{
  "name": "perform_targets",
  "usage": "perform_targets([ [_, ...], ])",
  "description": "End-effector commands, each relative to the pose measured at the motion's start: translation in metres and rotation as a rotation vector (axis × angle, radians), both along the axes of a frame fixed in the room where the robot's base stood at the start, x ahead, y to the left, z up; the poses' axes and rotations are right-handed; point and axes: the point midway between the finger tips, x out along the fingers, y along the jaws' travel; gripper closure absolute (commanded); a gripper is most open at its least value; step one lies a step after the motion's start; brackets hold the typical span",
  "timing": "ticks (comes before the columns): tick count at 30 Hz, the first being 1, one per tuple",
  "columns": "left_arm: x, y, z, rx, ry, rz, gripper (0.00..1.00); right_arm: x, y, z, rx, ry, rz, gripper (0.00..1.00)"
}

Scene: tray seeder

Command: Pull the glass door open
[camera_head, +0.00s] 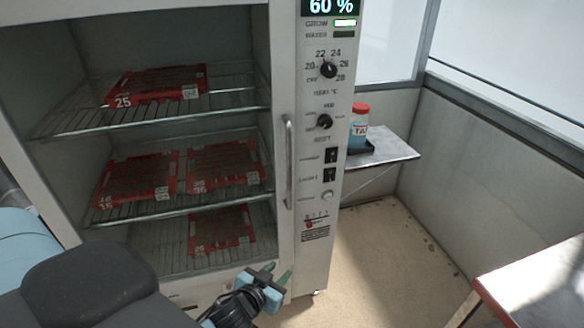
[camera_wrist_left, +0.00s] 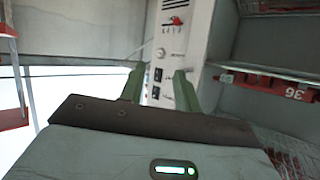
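The glass door's pale frame (camera_head: 283,60) stands at the front of the cabinet and looks shut. Its vertical bar handle (camera_head: 289,160) is on the right side of the frame, beside the control panel. My left gripper (camera_head: 277,272) is low, below the handle and apart from it, near the cabinet's lower right corner. Its green fingers are spread, with nothing between them. In the left wrist view the open fingers (camera_wrist_left: 159,84) point toward the control panel; I cannot make out the handle clearly there. My right gripper is not in view.
The control panel (camera_head: 325,120) has knobs and switches. Red trays (camera_head: 213,229) lie on wire shelves inside the cabinet. A side shelf (camera_head: 395,148) holds a red-capped jar (camera_head: 359,125). A red-edged table (camera_head: 540,290) is at lower right. The floor (camera_head: 385,250) between is clear.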

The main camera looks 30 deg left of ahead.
Motion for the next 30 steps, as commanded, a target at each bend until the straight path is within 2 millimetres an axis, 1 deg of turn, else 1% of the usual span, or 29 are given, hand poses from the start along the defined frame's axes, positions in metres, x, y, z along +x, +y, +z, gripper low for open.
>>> perform_targets([
  [1,0.029,0.013,0.022,0.01,-0.061,0.029,0.68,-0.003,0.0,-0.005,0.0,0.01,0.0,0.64],
  [2,0.043,0.021,0.036,0.01,-0.096,0.049,0.68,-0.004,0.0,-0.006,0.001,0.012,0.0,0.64],
  [3,0.06,0.03,0.054,0.01,-0.141,0.072,0.68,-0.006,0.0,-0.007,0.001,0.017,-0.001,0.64],
  [5,0.083,0.043,0.081,0.01,-0.204,0.107,0.68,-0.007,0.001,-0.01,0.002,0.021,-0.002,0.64],
  [6,0.095,0.051,0.098,0.006,-0.244,0.128,0.68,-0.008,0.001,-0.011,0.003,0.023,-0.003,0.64],
  [9,0.117,0.066,0.134,0.0,-0.322,0.167,0.68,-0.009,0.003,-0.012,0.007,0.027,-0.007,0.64],
  [12,0.129,0.076,0.156,-0.007,-0.373,0.193,0.68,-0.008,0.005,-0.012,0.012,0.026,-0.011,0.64],
  [16,0.134,0.081,0.169,-0.011,-0.401,0.207,0.68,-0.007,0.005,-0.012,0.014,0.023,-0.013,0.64],
  [23,0.138,0.082,0.171,-0.012,-0.404,0.207,0.68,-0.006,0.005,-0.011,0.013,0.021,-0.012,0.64],
  [26,0.147,0.084,0.171,-0.012,-0.404,0.207,0.68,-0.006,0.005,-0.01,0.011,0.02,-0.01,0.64],
  [30,0.166,0.089,0.171,-0.012,-0.404,0.207,0.68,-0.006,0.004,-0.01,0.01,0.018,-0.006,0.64],
])
